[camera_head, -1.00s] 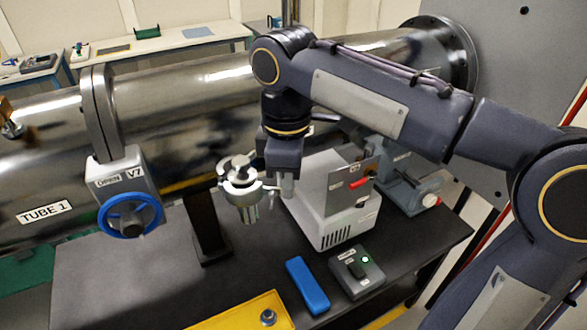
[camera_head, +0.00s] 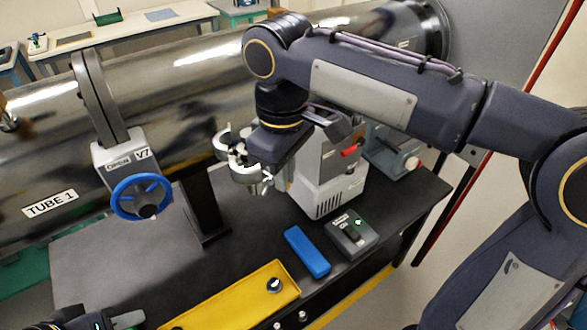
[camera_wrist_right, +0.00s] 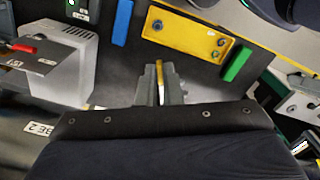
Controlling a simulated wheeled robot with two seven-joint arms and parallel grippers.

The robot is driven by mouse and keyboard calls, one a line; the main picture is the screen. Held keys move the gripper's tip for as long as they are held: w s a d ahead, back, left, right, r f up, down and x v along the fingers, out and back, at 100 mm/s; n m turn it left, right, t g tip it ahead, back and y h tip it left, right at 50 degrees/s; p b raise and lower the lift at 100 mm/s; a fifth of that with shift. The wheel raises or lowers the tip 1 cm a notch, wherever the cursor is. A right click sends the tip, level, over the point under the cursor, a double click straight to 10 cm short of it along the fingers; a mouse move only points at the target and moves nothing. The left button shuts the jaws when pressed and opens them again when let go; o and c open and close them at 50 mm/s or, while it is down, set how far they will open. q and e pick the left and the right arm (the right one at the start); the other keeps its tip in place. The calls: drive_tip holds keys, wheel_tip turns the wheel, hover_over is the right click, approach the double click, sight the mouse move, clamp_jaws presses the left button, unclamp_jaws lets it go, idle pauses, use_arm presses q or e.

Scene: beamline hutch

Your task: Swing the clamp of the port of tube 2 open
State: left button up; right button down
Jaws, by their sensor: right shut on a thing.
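The clamp (camera_head: 244,173) of the port of tube 2 shows in the head view as pale metal curved jaws, with a gap between them. The upper curved part (camera_head: 222,140) stands apart from the nearer one. The port itself is mostly hidden behind the clamp and my arm. My right gripper (camera_head: 268,182) is at the clamp's right side, shut on part of it. In the right wrist view its fingers (camera_wrist_right: 160,86) are close together with a thin yellowish piece between them. My left gripper (camera_head: 105,320) is barely in view at the bottom left; its fingers are unclear.
A white box with a red lever (camera_head: 342,185) stands close right of my right gripper. A switch box (camera_head: 350,238), a blue block (camera_head: 307,252) and a yellow tray (camera_head: 230,308) lie on the dark bench. Valve V7's blue wheel (camera_head: 140,197) is to the left.

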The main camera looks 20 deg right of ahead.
idle(0.3)
drive_tip(key=c, duration=1.6)
unclamp_jaws()
drive_tip(key=shift+a, duration=0.1)
wheel_tip(320, 180, up, 8)
drive_tip(key=shift+f, duration=0.1)
